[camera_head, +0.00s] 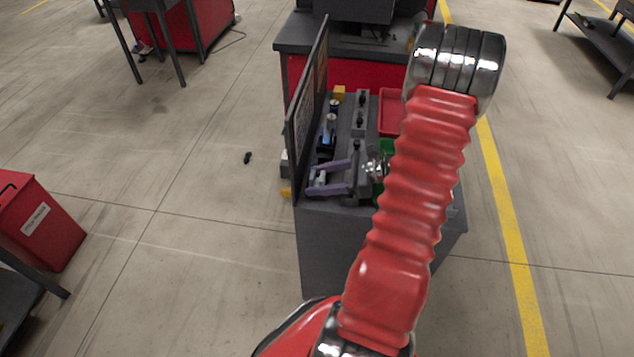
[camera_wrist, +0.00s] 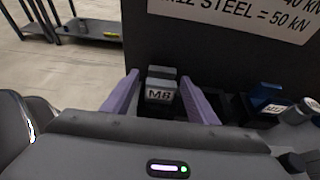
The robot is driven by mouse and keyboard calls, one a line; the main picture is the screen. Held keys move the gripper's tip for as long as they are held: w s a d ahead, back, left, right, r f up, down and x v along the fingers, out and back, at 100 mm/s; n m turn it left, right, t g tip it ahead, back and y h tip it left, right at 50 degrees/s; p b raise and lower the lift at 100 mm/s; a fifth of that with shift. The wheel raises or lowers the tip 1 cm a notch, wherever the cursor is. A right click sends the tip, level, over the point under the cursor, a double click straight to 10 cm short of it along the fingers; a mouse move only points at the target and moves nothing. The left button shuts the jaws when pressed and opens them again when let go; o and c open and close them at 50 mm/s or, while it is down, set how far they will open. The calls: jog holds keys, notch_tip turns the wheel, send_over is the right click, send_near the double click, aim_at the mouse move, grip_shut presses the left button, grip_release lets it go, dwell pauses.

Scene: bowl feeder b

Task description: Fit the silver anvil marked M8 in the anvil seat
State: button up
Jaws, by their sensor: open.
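A grey-silver anvil block (camera_wrist: 161,92) stands between the two purple fingers of my gripper (camera_wrist: 160,80) in the wrist view. My gripper is open, one finger on each side of the block, with a gap visible at least on the left. In the head view the gripper (camera_head: 313,179) points left towards the upright board, with the small block (camera_head: 320,178) between its fingers. I cannot make out the anvil seat for certain; my arm covers part of the bench.
An upright dark board (camera_head: 308,95) edges the bench's left side. In the wrist view a blue piece (camera_wrist: 264,94) and a silver cylinder (camera_wrist: 303,108) stand right of the gripper. A red tray (camera_head: 390,112) and a green tray (camera_head: 387,150) lie partly behind my arm.

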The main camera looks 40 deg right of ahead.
dwell(0.4)
grip_shut()
dwell(0.4)
